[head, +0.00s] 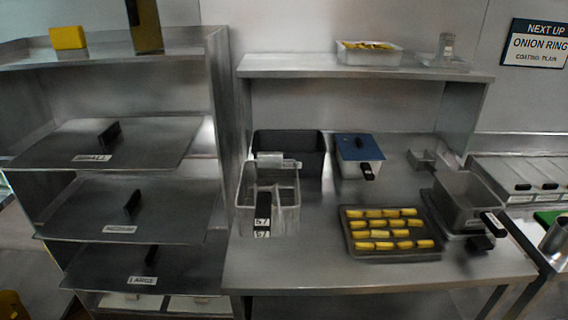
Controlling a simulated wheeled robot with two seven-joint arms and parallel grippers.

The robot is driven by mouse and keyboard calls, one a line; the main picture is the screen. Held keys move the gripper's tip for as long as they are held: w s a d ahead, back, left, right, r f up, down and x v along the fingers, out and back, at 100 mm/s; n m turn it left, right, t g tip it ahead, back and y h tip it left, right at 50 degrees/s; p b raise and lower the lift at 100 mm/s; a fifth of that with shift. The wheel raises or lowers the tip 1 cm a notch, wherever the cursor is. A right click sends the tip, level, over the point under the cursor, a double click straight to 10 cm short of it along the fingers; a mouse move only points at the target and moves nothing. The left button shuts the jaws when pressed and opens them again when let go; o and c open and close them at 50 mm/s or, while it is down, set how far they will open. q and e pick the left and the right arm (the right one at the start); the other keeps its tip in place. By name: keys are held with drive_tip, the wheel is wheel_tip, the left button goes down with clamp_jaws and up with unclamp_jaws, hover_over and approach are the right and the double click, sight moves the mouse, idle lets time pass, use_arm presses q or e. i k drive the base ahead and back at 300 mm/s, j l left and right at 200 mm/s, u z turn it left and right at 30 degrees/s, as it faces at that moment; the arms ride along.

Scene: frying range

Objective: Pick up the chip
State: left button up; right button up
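Several yellow chip-like pieces (385,223) lie in rows on a dark rectangular tray (395,256) on the right half of the steel table. More thin yellow pieces (368,45) show in a pale metal container (368,57) on the raised shelf. I cannot tell which single piece is the chip. Neither of my grippers is in view.
A fry basket (268,190) with a dark handle stands left of the tray, in front of a dark bin (290,145). A blue-lidded container (357,148) stands behind the tray, and a metal container (464,195) on its right. The table front (300,268) is clear. Labelled shelves (140,210) stand at left.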

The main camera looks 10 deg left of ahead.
sight(376, 233)
drive_tip(key=i+l+z, duration=0.2)
drive_tip(key=z, duration=0.2)
drive_tip(key=i+z, duration=0.4)
